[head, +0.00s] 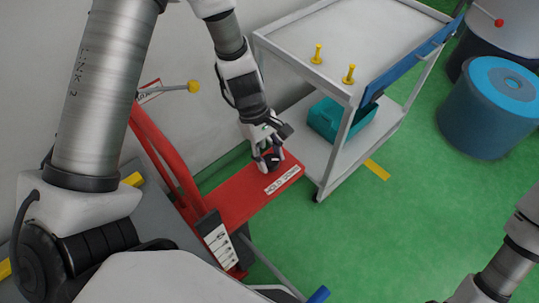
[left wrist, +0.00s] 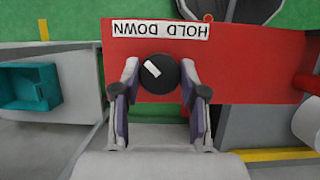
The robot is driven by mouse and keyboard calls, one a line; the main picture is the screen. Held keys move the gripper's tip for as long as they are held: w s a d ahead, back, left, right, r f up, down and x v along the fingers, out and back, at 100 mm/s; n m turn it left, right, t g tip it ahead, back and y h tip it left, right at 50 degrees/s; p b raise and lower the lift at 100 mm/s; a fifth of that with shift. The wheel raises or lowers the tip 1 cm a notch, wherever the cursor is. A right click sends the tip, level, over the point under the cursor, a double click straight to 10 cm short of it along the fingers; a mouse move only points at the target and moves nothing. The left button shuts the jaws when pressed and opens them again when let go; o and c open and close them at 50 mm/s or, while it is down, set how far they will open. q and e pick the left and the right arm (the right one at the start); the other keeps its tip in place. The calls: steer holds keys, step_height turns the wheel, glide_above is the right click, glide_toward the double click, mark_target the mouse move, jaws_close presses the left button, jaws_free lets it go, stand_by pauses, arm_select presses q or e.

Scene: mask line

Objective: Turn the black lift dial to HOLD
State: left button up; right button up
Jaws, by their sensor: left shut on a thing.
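The black lift dial (left wrist: 160,72) sits on a red panel (left wrist: 235,62) and carries a short white mark, which lies up and left of the dial's middle in the left wrist view. A white label (left wrist: 208,30) above it reads HOLD DOWN upside down, with DOWN on the left and HOLD on the right. My left gripper (head: 268,163) is at the dial, which also shows partly in the head view; its fingers (left wrist: 158,90) are on either side of the dial, shut on it. My right gripper is out of view.
A grey cart (head: 345,150) with two yellow pegs (head: 317,54) and a teal bin (head: 327,118) stands right of the panel. A red frame (head: 165,150) and yellow-knobbed lever (head: 193,87) stand left. A blue drum (head: 480,125) is farther right. Green floor is free between.

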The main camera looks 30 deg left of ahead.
arm_select(q)
steer(key=m+g+p, duration=0.1)
steer(key=m+p, duration=0.1)
steer(key=m, duration=0.1)
steer(key=shift+r+y+p, duration=0.1)
steer(key=shift+y+p, duration=0.25)
steer(key=shift+y, duration=0.05)
steer(key=m+p, duration=0.1)
steer(key=m, duration=0.1)
steer(key=m+g+y+p, duration=0.1)
steer(key=m, duration=0.2)
steer(key=shift+w+d+g, duration=0.1)
steer(key=shift+d+g, duration=0.05)
steer(key=shift+g, duration=0.15)
steer(key=m+y+p, duration=0.1)
steer(key=m, duration=0.1)
steer(key=m+y+p, duration=0.1)
steer(key=m, duration=0.2)
steer(key=shift+d+g+p, duration=0.1)
steer(key=shift+g+p, duration=0.2)
steer(key=shift+p, duration=0.05)
steer(key=shift+m+y+p, duration=0.85)
steer(key=shift+m+y, duration=0.15)
steer(key=shift+m, duration=1.4)
steer(key=o, duration=1.1)
steer(key=shift+w, duration=0.1)
